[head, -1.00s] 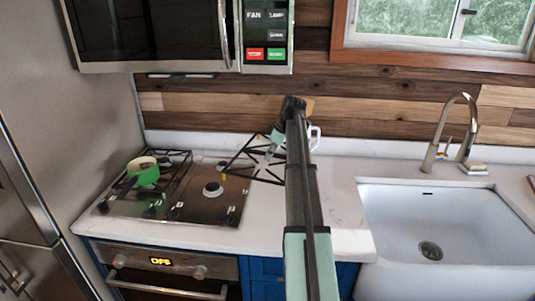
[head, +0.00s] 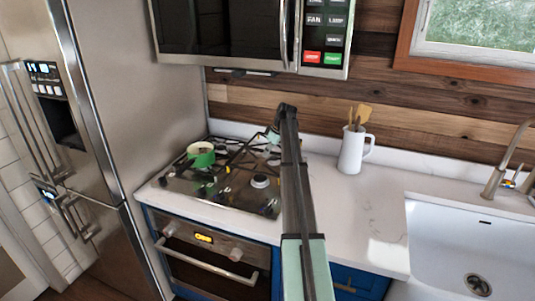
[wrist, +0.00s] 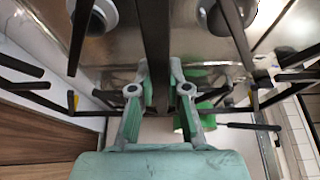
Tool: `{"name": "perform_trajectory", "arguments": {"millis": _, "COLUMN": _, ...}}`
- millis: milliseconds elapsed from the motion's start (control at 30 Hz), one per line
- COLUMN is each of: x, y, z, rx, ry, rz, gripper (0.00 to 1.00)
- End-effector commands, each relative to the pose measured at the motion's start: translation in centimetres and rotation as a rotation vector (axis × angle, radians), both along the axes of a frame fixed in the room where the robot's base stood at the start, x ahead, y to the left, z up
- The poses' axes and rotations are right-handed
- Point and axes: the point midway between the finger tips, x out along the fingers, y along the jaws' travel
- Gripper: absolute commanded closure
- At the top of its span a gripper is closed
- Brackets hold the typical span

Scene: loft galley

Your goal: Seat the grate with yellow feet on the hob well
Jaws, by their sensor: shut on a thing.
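My gripper (head: 274,136) is over the right part of the hob, its fingers (wrist: 160,90) closed on the middle bar of a dark grate (wrist: 154,45). The grate has small yellow feet (wrist: 71,100) on either side in the wrist view; in the head view its dark bars (head: 243,148) spread over the hob, partly hidden by my arm. The hob well (head: 232,192) is bare steel with round burners (head: 260,181). Burners also show behind the bars in the wrist view (wrist: 228,15). I cannot tell how large the gap between the feet and the steel is.
A green pan (head: 200,154) stands on the hob's left side; it also shows in the wrist view (wrist: 190,121). A white jug of utensils (head: 352,150) stands on the counter to the right. The microwave (head: 250,35) hangs above, and the fridge (head: 150,100) stands left.

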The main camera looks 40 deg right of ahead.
Motion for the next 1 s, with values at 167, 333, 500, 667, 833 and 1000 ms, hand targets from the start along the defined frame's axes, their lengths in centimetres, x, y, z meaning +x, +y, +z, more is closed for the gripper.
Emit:
{"name": "perform_trajectory", "arguments": {"millis": 167, "x": 0.0, "y": 0.1, "z": -0.9, "rx": 0.001, "ry": -0.001, "rz": 0.0, "gripper": 1.0}}
{"name": "perform_trajectory", "arguments": {"millis": 333, "x": -0.1, "y": 0.1, "z": -2.2, "rx": 0.001, "ry": 0.0, "rz": 0.0, "gripper": 1.0}}
{"name": "perform_trajectory", "arguments": {"millis": 500, "x": 0.0, "y": 0.1, "z": -3.6, "rx": 0.001, "ry": -0.001, "rz": 0.0, "gripper": 1.0}}
{"name": "perform_trajectory", "arguments": {"millis": 667, "x": 0.0, "y": 0.1, "z": -4.8, "rx": 0.0, "ry": -0.001, "rz": 0.001, "gripper": 1.0}}
{"name": "perform_trajectory", "arguments": {"millis": 833, "x": 0.0, "y": 0.1, "z": -5.5, "rx": 0.0, "ry": -0.001, "rz": 0.001, "gripper": 1.0}}
{"name": "perform_trajectory", "arguments": {"millis": 1000, "x": 0.0, "y": 0.1, "z": -5.7, "rx": 0.0, "ry": -0.001, "rz": 0.001, "gripper": 1.0}}
